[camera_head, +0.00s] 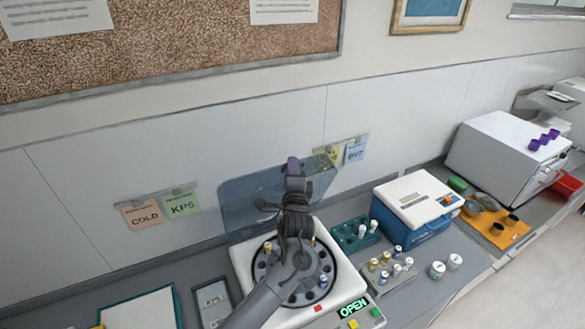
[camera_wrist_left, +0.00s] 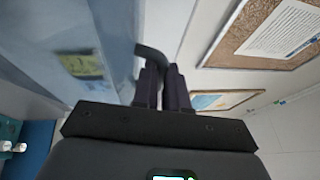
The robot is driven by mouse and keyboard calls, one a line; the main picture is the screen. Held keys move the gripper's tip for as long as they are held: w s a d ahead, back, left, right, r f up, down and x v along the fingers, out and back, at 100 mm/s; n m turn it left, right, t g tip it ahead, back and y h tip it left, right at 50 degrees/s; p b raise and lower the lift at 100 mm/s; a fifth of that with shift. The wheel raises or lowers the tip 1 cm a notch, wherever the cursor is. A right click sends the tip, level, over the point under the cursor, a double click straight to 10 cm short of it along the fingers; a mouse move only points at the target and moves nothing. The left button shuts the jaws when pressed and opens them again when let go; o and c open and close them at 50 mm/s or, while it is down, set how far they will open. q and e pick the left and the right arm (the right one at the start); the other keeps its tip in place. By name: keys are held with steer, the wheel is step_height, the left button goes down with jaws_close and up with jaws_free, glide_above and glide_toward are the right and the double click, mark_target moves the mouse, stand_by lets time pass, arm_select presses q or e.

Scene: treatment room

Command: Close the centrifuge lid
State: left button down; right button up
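The centrifuge (camera_head: 244,262) stands on the counter with its lid open. The bluish see-through lid (camera_head: 238,205) is raised at the back, and the rotor (camera_head: 262,285) below holds a few capped tubes. My left arm reaches across the rotor and hides part of it. My left gripper (camera_head: 292,168) is at the lid's upper edge. In the left wrist view its dark fingers (camera_wrist_left: 164,88) are close together, with a dark curved bar (camera_wrist_left: 150,53) at their tips. I cannot tell whether they touch or hold the bar. My right gripper is not in view.
A green tube rack (camera_head: 350,232), a rack of capped tubes (camera_head: 389,272) and a blue-and-white box (camera_head: 412,205) stand right of the centrifuge. The wall is close behind the lid. A lit OPEN display (camera_head: 353,307) is on the centrifuge's front.

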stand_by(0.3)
arm_select(q)
steer(key=s+d+f+m+t+h+b, duration=0.1)
steer(key=s+d+f+m+t+b, duration=0.1)
steer(key=s+d+f+b, duration=0.3)
steer(key=s+d+f+m+t+h+b, duration=0.1)
steer(key=s+d+f+m+t+b, duration=0.2)
steer(key=s+f, duration=0.6)
steer(key=s+d+t+b, duration=0.1)
steer(key=s+d+b, duration=0.1)
steer(key=s+b, duration=0.1)
steer(key=shift+t+b, duration=0.3)
steer(key=shift+w+d+f+h, duration=0.1)
steer(key=shift+h, duration=0.3)
steer(key=c, duration=1.4)
jaws_free()
steer(key=shift+c, duration=0.2)
steer(key=shift+f, duration=0.1)
steer(key=b+v, duration=0.1)
steer(key=v, duration=0.9)
steer(key=shift+s+f, duration=0.2)
steer(key=shift+s, duration=0.15)
